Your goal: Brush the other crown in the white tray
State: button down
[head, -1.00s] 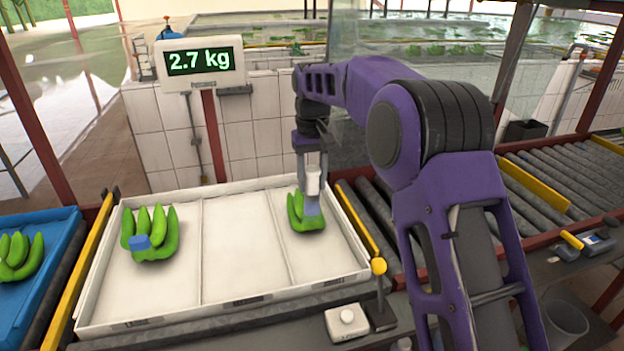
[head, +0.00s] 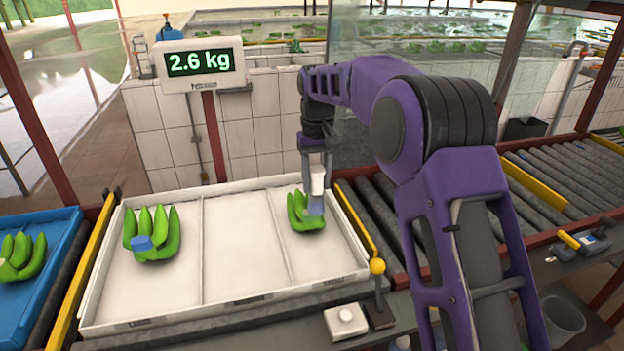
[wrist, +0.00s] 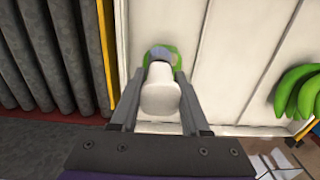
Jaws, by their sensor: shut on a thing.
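The white tray (head: 240,250) has three compartments, with its middle one empty. A green banana cluster (head: 168,238) lies in the left compartment, with a blue patch (head: 141,243) at its crown. Another green cluster (head: 300,216) lies in the right compartment. My gripper (head: 317,172) is shut on a white-handled brush (head: 318,181) with a pale blue head, pointing down over the right cluster's crown. The head seems to touch the crown, but it hides that spot. In the wrist view, the white handle (wrist: 160,95) sits between my fingers, with green around the blue head beyond.
A scale display (head: 200,63) reading 2.6 kg stands behind the tray. A blue tray (head: 45,285) with bananas is at the left. A white button box (head: 346,320) is in front.

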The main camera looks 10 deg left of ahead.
jog(key=shift+s+a+p, duration=0.15)
jog(key=shift+s+a, duration=0.1)
jog(key=shift+a, duration=0.25)
jog(key=shift+s+a+p, duration=0.15)
jog(key=shift+s+a, duration=0.05)
jog(key=shift+a, duration=0.3)
jog(key=shift+f, duration=0.1)
jog(key=shift+d, duration=0.1)
